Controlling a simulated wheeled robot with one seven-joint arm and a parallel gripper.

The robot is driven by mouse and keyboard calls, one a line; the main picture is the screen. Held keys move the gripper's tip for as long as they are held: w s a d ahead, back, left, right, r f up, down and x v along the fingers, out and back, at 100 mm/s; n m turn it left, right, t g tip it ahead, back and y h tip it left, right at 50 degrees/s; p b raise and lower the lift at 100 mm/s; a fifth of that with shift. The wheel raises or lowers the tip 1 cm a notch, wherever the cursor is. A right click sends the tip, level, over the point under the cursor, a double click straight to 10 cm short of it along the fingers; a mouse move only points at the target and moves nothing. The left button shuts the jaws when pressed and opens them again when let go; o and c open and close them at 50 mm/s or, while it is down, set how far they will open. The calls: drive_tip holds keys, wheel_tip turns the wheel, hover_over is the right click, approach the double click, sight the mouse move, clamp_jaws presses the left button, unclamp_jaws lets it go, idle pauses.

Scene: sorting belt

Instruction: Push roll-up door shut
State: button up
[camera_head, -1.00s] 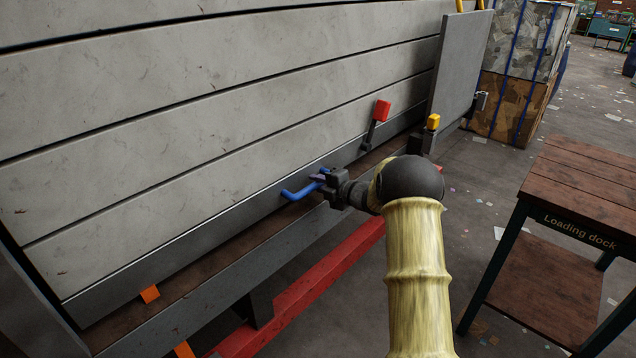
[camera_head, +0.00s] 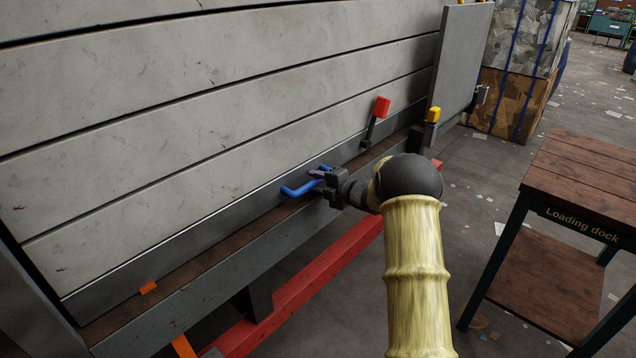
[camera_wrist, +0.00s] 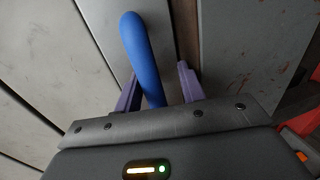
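The roll-up door (camera_head: 200,100) is a wall of wide pale grey slats filling the left of the head view. Its lower edge is a darker metal bar (camera_head: 185,240), close above a brown sill (camera_head: 200,262); I cannot tell if they touch. A bent blue handle (camera_head: 298,190) sticks out near the lower edge. My gripper (camera_head: 322,178) is at the handle's right end. In the wrist view the handle (camera_wrist: 143,50) runs between my two purple fingers (camera_wrist: 160,85). The left finger is close to it, and a gap shows at the right finger, so the gripper looks open around it.
A red-tipped lever (camera_head: 381,108) and a yellow-topped post (camera_head: 433,115) stand right of the handle. A red beam (camera_head: 310,285) runs below the sill. A wooden table marked "Loading dock" (camera_head: 585,180) stands at right, with open floor between.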

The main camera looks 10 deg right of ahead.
drive_tip(key=shift+r, duration=0.15)
drive_tip(key=shift+s+d, duration=0.2)
drive_tip(key=b+v, duration=0.2)
drive_tip(key=v, duration=1.4)
drive_tip(key=shift+s+d, duration=0.2)
drive_tip(key=shift+s, duration=0.2)
drive_tip(key=shift+r, duration=0.1)
